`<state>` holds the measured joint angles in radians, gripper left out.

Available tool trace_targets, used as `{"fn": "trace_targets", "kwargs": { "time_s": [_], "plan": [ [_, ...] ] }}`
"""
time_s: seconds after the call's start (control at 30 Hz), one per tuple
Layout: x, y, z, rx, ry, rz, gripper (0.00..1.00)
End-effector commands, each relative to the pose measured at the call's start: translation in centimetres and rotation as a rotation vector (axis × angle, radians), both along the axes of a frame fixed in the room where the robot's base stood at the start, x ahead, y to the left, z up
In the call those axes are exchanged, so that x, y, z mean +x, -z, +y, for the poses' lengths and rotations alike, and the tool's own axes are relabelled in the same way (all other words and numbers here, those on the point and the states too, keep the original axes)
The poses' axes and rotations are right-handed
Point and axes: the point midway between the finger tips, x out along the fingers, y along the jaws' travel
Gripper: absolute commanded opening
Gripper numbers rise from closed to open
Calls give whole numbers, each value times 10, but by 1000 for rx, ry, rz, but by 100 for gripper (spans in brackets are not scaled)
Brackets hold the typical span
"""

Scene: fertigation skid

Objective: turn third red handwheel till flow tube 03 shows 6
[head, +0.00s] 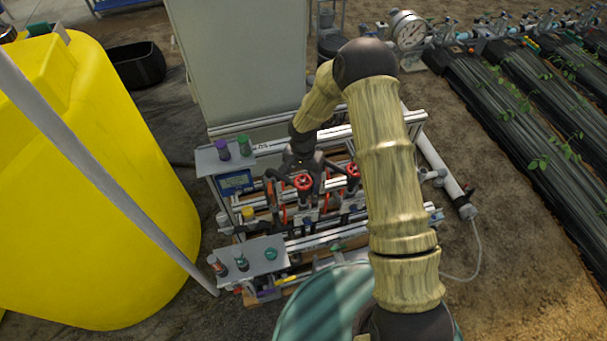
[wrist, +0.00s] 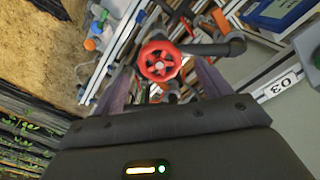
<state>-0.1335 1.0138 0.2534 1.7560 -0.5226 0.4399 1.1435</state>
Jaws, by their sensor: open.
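A red handwheel (wrist: 160,61) with a pale hub shows in the wrist view, ahead of my gripper (wrist: 161,75). The two dark fingers are apart, one to each side of the wheel in the picture; I cannot tell whether they touch it. A white label reading 03 (wrist: 280,87) lies to the right of the wheel. In the head view red handwheels (head: 303,182) (head: 352,170) show on the skid, below and right of my gripper's dark body. The fingertips are hidden there. I cannot make out flow tube 03 or its reading.
The skid's metal rails (head: 330,230) and pipes crowd around the wheels. Small plates with coloured caps (head: 250,258) stand at its left. A yellow tank (head: 95,190) is further left, a grey cabinet (head: 240,60) behind. Planted rows (head: 530,110) lie at right.

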Motion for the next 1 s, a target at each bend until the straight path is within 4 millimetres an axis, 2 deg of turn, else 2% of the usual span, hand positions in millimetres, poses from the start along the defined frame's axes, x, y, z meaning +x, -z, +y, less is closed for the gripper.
{"fn": "trace_targets", "kwargs": {
  "time_s": [0.2,0.53,0.77,1.0],
  "plan": [
    [0,20,0,0,0,0,77],
    [0,24,0,0,-1,-1,77],
    [0,24,0,1,-1,-1,32],
    [0,24,0,1,-9,-1,32]
  ]
}}
